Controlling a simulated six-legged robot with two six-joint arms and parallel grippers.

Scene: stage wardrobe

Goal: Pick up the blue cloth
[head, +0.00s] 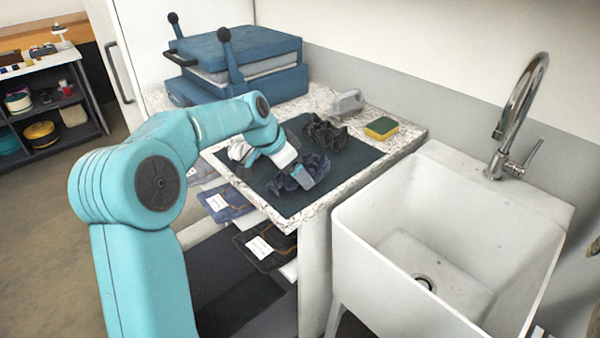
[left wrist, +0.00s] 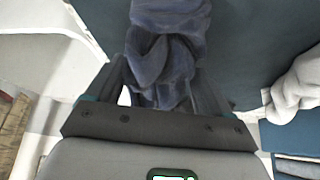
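The blue cloth (head: 314,165) lies crumpled on the dark mat near the front of the counter. In the left wrist view the cloth (left wrist: 168,60) is bunched between the two fingers and runs on past their tips. My left gripper (head: 301,178) points down over the cloth from the left. In the left wrist view my left gripper (left wrist: 160,75) has its fingers wide apart, one on each side of the cloth. The fingers and arm hide part of the cloth. My right gripper is not in view.
A black cloth (head: 325,133) and a white cloth (head: 238,150) lie on the mat (head: 362,160). A yellow-green sponge (head: 381,127) and a grey iron-like object (head: 347,104) stand behind. A blue press (head: 240,55) is at the back, a white sink (head: 450,225) at right.

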